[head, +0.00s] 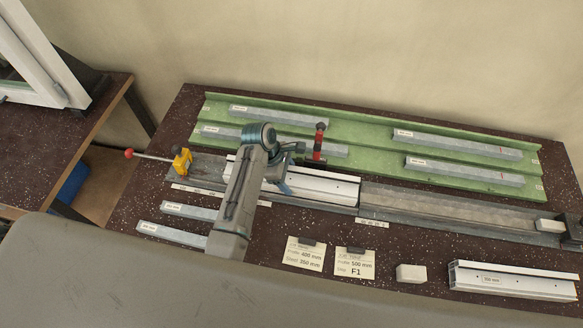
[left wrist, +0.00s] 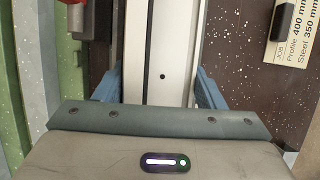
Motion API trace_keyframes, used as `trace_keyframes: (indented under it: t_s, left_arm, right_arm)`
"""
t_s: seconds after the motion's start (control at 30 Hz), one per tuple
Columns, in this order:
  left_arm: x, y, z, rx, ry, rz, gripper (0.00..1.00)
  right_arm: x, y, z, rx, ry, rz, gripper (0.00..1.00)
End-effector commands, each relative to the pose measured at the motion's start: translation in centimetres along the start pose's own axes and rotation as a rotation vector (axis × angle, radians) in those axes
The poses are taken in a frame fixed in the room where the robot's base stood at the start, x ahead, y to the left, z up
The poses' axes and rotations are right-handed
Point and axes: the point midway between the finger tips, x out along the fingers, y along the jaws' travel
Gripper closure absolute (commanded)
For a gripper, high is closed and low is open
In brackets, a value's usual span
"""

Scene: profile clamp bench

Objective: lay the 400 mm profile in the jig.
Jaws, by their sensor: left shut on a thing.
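A white profile (head: 325,188) lies lengthwise along the left section of the grey jig (head: 205,170). My left gripper (head: 281,177) comes down over it and is shut on it. In the left wrist view the white profile (left wrist: 163,50), with a dark hole, runs between the two blue fingers of the left gripper (left wrist: 162,88). Whether the profile rests fully on the jig floor or is slightly raised, I cannot tell. My left arm hides part of the profile and jig. My right gripper is not in view.
A yellow clamp (head: 182,160) with a red-knobbed rod stands at the jig's left end; a red clamp (head: 318,142) stands behind. A green rack (head: 370,139) holds several steel bars. Another white profile (head: 512,280), a pale block (head: 411,273) and job cards (head: 304,253) lie in front.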

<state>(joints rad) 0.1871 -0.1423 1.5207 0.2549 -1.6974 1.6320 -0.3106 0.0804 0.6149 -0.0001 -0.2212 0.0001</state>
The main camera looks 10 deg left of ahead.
Motion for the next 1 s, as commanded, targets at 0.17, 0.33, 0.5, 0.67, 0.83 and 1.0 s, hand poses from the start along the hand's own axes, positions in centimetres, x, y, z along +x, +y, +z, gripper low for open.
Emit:
trace_keyframes:
  t_s: [0.17,0.33,0.5,0.67,0.83,1.0]
  left_arm:
    - [0.4,-0.4,-0.3,0.000,-0.001,0.006,0.75]
    - [0.5,-0.4,-0.4,-0.002,0.001,0.004,0.27]
    - [0.5,-0.5,-0.4,-0.002,0.000,0.004,0.27]
    - [0.0,-0.4,-0.4,-0.001,0.000,0.005,0.27]
    - [-2.6,-0.3,-0.6,0.000,0.002,0.009,0.27]
    - [-6.4,-0.3,-0.6,0.000,0.002,0.010,0.27]
  right_arm:
    - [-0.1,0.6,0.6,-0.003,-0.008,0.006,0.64]
    - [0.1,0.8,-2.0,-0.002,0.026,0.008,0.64]
    - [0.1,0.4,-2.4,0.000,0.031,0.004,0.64]
    - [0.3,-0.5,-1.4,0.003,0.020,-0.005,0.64]
    - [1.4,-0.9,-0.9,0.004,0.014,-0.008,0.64]
    - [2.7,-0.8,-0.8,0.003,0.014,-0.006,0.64]
